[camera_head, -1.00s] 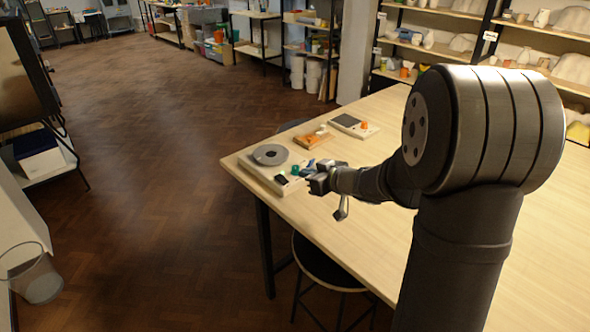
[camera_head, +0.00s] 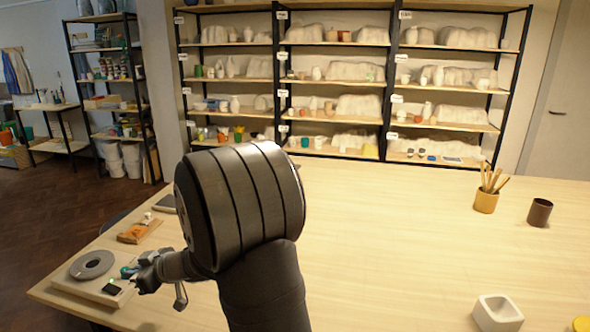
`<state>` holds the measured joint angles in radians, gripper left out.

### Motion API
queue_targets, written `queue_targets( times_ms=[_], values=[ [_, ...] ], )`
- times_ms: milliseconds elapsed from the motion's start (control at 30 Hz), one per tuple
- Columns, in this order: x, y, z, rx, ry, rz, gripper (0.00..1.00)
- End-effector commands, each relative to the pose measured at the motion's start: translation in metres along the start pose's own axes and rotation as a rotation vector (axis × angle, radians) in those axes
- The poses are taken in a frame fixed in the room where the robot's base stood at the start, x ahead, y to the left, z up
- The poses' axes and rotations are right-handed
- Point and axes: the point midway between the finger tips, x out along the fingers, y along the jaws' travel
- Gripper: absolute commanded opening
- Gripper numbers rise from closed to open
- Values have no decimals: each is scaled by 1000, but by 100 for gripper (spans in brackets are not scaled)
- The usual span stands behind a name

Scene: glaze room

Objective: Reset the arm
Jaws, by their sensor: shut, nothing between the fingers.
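My gripper (camera_head: 137,276) is at the left of the picture, at the end of my arm, over the left part of the table (camera_head: 390,235). It is small here and looks shut with nothing held. It is beside a pale board with a grey disc (camera_head: 92,265) on it, close to a small dark item and a blue-green item on that board. I cannot tell whether it touches them. My large arm link hides part of the table behind it.
A wooden tray with orange pieces (camera_head: 139,231) lies behind the board. The table's middle is clear. Shelves (camera_head: 335,92) with pottery line the back.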

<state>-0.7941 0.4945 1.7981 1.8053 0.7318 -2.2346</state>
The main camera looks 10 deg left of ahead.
Motion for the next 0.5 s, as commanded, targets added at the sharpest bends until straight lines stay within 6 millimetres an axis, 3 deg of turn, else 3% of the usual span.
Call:
queue_targets(
  times_ms=[333, 500],
  values=[
    [68, -1, -13, 1, -2, -2, 0],
    [34, 1, -15, -1, 1, 3, 0]
  ],
)
